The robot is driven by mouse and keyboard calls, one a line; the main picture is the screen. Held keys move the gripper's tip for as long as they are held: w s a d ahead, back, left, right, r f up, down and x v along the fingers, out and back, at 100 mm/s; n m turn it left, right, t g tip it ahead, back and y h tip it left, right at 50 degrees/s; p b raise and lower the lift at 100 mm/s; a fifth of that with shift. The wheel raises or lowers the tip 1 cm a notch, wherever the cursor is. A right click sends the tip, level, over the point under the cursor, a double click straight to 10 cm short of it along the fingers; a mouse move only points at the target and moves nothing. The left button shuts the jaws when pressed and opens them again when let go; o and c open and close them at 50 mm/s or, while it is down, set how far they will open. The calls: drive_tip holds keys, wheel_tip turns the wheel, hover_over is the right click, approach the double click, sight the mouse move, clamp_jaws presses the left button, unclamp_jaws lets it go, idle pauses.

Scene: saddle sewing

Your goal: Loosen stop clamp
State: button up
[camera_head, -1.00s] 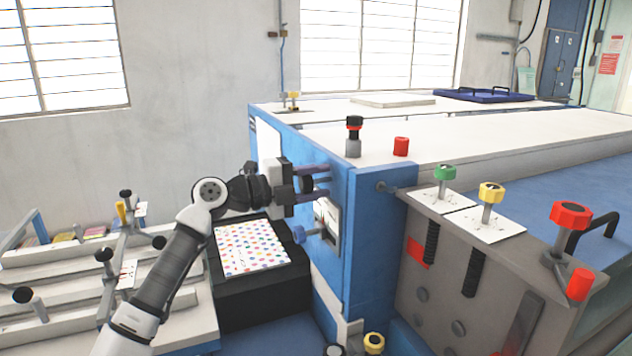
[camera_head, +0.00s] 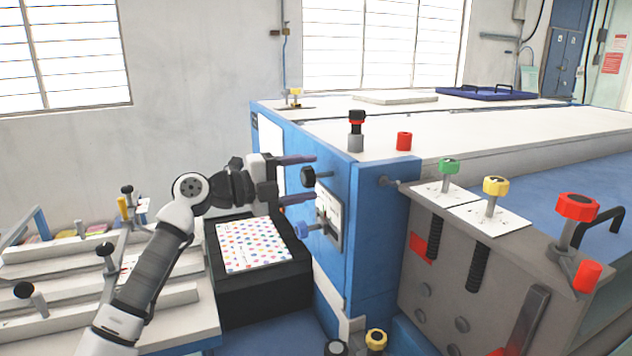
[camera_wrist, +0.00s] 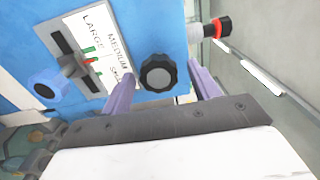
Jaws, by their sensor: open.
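A black lobed knob (camera_head: 308,177) sits on a short rod on the blue machine's end face. In the wrist view the black knob (camera_wrist: 158,73) shows face-on between my fingers. No label tells which knob is the stop clamp. My gripper (camera_head: 316,178) is open and empty. Its purple fingers lie above and below the black knob in the head view, apart from it.
A black box with a dotted sheet (camera_head: 251,246) stands below my gripper. A black-and-red post (camera_head: 356,130) and a red knob (camera_head: 404,141) stand on the machine top. Green (camera_head: 449,166) and yellow (camera_head: 495,186) knobs are at right. A rack with clamps (camera_head: 105,252) is at left.

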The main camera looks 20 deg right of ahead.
drive_tip(key=a+b, duration=0.2)
drive_tip(key=a, duration=0.8)
drive_tip(key=shift+s+a+b, duration=0.15)
drive_tip(key=shift+a+b, duration=0.1)
drive_tip(key=shift+b, duration=0.05)
